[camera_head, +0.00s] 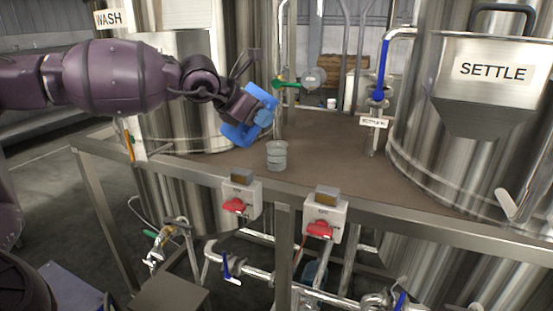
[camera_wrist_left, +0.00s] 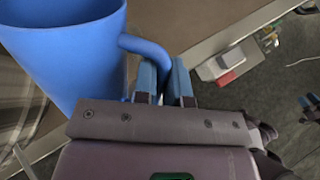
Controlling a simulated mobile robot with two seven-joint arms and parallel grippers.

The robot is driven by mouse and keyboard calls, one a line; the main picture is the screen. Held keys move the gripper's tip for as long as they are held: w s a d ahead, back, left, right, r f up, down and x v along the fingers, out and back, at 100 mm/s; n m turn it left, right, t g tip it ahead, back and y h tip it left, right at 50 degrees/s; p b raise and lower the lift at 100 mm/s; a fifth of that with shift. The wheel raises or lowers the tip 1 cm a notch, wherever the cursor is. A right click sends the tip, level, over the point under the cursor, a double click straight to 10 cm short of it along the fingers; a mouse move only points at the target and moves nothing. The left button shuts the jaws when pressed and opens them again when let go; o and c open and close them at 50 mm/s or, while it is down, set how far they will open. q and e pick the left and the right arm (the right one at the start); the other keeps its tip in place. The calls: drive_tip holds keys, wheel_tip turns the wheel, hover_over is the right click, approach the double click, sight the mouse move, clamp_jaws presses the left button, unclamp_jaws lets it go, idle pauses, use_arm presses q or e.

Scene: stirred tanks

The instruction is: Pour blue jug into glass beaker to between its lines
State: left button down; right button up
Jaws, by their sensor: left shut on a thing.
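The blue jug (camera_head: 238,132) is in my left gripper (camera_head: 262,112), tilted above the platform, up and left of the glass beaker. The left wrist view shows the jug (camera_wrist_left: 75,55) large at the left, with its handle (camera_wrist_left: 150,50) between the fingers of my left gripper (camera_wrist_left: 165,84). The glass beaker (camera_head: 277,156) stands upright on the brown platform near its front edge. It looks clear with dark rings around it; its liquid level cannot be told. No stream shows between jug and beaker.
The brown platform (camera_head: 330,152) has a metal front rail (camera_head: 400,218). Two switch boxes with red handles (camera_head: 241,197) (camera_head: 325,212) hang on it. A WASH tank (camera_head: 185,85) stands behind left, a SETTLE tank (camera_head: 430,150) at right. Pipes with valves (camera_head: 380,75) rise behind. The platform right of the beaker is clear.

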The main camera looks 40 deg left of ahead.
idle(0.4)
use_arm(q)
drive_tip(key=shift+g, duration=0.3)
drive_tip(key=shift+s+a+f+g+y, duration=0.1)
drive_tip(key=shift+f+g+y, duration=0.1)
drive_tip(key=shift+g+y, duration=0.7)
idle(1.6)
drive_tip(key=shift+s+a+m+g, duration=0.1)
drive_tip(key=shift+m+g, duration=0.2)
drive_tip(key=shift+g, duration=0.2)
idle(0.5)
drive_tip(key=shift+w+f+g+y, duration=0.2)
drive_tip(key=shift+f+g+y, duration=0.05)
drive_tip(key=shift+g+y, duration=0.3)
idle(1.0)
drive_tip(key=shift+g, duration=0.45)
idle(0.5)
drive_tip(key=shift+y, duration=0.25)
drive_tip(key=shift+w+f+g, duration=0.15)
drive_tip(key=shift+w+g, duration=0.05)
drive_tip(key=shift+g, duration=0.1)
idle(0.7)
